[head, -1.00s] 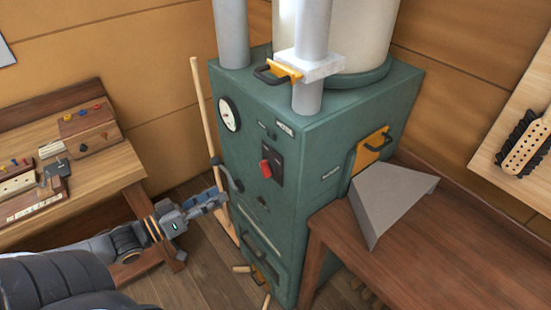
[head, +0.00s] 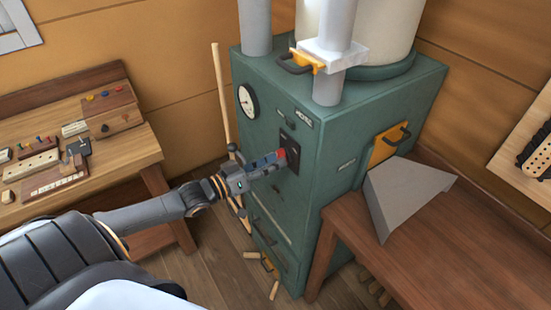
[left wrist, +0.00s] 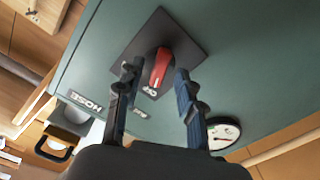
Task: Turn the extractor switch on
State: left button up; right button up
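The extractor switch is a red knob (head: 282,154) on a dark square plate (head: 290,148) on the front of the green extractor cabinet (head: 340,135). In the left wrist view the red knob (left wrist: 161,66) stands between my two fingers, with a small white mark by its lower end that I cannot read surely. My left gripper (left wrist: 156,72) is open, its fingers on either side of the knob with gaps showing. In the head view my left gripper (head: 277,158) is at the plate and partly hides the knob. My right gripper is not in view.
A round gauge (head: 248,101) sits left of the switch. A yellow slide gate (head: 305,60) is on the pipe above. A workbench (head: 140,148) with tools stands left, and a brown table (head: 430,225) with a grey hood (head: 405,195) stands right.

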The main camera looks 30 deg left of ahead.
pick_arm(q)
jog(key=shift+x, duration=0.8)
jog(key=shift+s, duration=0.1)
grip_shut()
jog(key=shift+m, duration=0.4)
jog(key=shift+m+p, duration=1.05)
jog(key=shift+m, duration=4.55)
